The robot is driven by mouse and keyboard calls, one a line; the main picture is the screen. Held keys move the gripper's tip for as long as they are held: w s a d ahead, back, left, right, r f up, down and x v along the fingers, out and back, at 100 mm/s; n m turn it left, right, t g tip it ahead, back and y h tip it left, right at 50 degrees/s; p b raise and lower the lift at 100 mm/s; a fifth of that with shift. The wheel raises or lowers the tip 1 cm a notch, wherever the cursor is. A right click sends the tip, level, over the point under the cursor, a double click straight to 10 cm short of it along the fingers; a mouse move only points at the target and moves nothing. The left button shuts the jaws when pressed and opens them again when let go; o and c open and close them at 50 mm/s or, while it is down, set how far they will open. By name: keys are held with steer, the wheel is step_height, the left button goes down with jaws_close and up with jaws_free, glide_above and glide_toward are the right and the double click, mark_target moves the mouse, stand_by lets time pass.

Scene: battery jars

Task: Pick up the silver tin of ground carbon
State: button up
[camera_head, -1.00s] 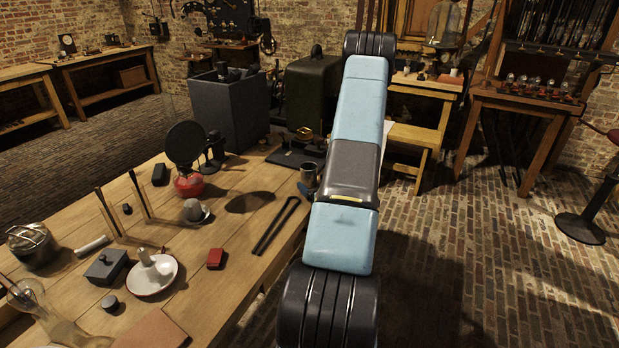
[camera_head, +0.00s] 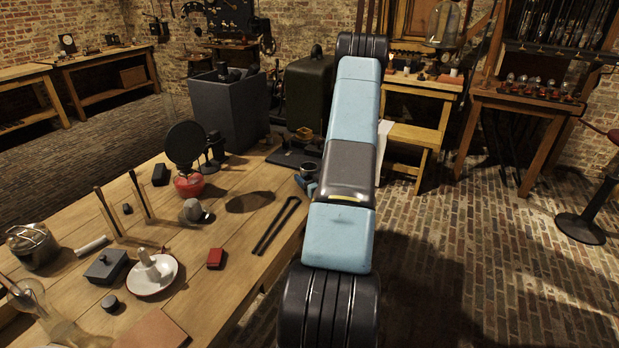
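A small silver tin (camera_head: 309,167) with a dark round top is near the right edge of the wooden table, just left of my arm. I take it to be the tin of ground carbon; no label can be read. A blue part of my gripper (camera_head: 304,184) shows at the tin's lower front and hides its base. The rest of the gripper is hidden behind my arm. I cannot tell whether the fingers are closed on the tin, or whether it touches the table.
A black base with brass parts (camera_head: 293,157) stands just behind the tin. A black two-legged tool (camera_head: 276,226) lies in front.

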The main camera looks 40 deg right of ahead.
steer(key=c, duration=0.6)
steer(key=shift+r, duration=0.1)
steer(key=shift+c, duration=0.2)
